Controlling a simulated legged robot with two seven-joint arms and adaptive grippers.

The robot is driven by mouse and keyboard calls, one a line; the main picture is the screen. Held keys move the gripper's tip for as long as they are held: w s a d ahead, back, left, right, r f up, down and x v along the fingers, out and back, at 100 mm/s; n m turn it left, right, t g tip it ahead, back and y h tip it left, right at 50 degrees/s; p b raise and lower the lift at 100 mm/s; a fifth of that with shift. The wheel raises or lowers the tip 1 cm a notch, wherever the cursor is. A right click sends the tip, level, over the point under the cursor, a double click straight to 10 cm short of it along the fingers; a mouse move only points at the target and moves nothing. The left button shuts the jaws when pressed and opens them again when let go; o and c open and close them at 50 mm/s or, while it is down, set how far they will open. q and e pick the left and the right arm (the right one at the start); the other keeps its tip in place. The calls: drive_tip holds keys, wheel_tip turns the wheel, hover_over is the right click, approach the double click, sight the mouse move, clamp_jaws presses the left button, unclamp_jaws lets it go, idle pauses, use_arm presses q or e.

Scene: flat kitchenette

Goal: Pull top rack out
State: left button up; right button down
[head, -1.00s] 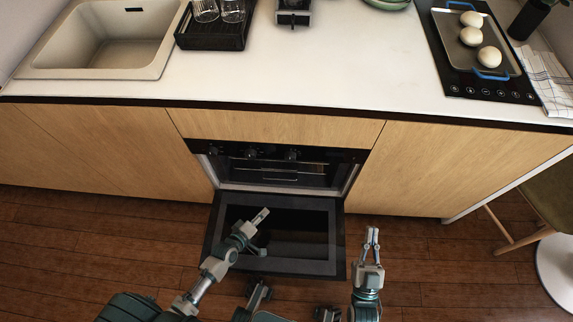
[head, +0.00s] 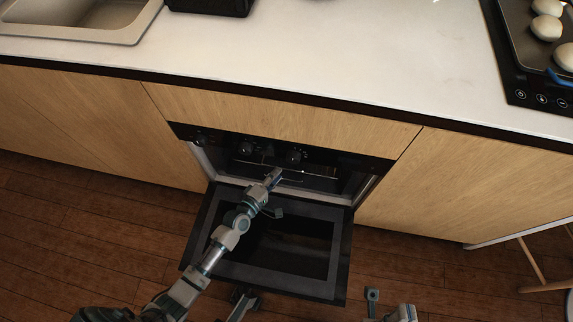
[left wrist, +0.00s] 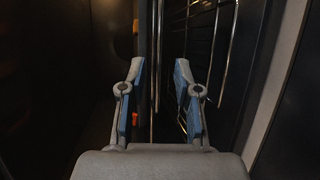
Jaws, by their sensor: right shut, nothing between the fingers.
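The oven (head: 385,165) is open, with its dark door (head: 325,285) folded down. A thin wire rack edge (head: 318,173) shows faintly in the cavity; how many racks there are is hard to tell. My left gripper (head: 274,176) reaches over the door to the oven mouth. In the left wrist view its two fingers (left wrist: 160,85) are open and apart. A rack's metal wires (left wrist: 228,60) run beyond and to the right of them, and a thin bar (left wrist: 154,50) shows in the gap between them. Contact cannot be told. My right gripper (head: 404,312) is cut off at the bottom edge.
The oven knobs (head: 295,156) sit just above the cavity. A white counter (head: 330,60) runs above, with a sink (head: 110,18) at left and a hob (head: 530,85) at right. Chair legs (head: 530,262) stand at the far right. The wooden floor beside the door is clear.

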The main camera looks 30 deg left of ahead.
use_arm(q)
drive_tip(key=b+x, duration=0.1)
drive_tip(key=x, duration=0.3)
drive_tip(key=shift+w+f, duration=0.1)
drive_tip(key=shift+w, duration=0.25)
clamp_jaws()
